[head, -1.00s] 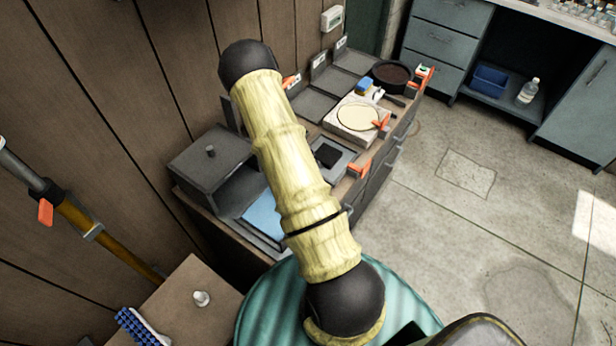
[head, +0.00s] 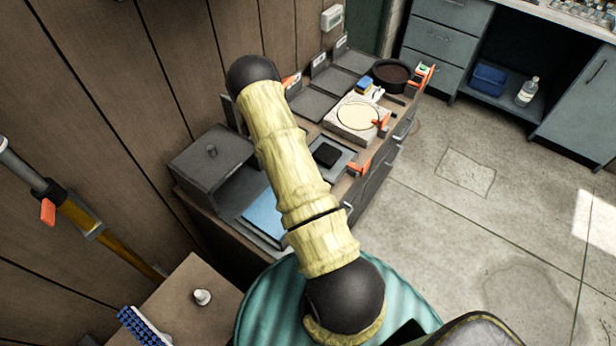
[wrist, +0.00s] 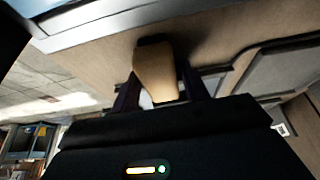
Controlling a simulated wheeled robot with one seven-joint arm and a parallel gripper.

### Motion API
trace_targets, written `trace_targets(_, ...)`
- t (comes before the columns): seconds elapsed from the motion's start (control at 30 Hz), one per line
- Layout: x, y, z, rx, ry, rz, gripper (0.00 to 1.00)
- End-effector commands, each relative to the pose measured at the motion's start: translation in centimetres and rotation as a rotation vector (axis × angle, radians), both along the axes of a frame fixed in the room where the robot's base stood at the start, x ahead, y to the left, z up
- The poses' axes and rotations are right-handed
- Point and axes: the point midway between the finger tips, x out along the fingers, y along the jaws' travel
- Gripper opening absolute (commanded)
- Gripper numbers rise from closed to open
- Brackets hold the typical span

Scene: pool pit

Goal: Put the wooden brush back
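In the wrist view a tan wooden block, apparently the wooden brush (wrist: 156,68), sits between the two dark fingers of my gripper (wrist: 160,88). The fingers are against its sides, so the gripper looks shut on it. Its bristles cannot be made out. A brown surface lies close beyond it, and whether the brush touches that surface cannot be told. In the head view my arm crosses the middle of the picture, and the gripper and brush are hidden.
A long workbench (head: 231,205) along the wooden wall carries a grey box (head: 210,165), a blue flat item (head: 262,214), a round dark pan (head: 391,74) and several orange clamps. A blue-bristled brush (head: 141,326) and white knob (head: 202,297) are at lower left. Open floor lies right.

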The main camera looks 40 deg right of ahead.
Motion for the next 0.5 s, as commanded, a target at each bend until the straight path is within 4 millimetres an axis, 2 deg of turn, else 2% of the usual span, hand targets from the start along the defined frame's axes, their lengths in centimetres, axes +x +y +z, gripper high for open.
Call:
trace_targets(0.33, 0.00, 0.00, 0.11, 0.000, 0.000, 0.000, 0.56)
trace_targets(0.5, -0.02, 0.22, 0.83, -0.001, -0.001, 0.000, 0.56)
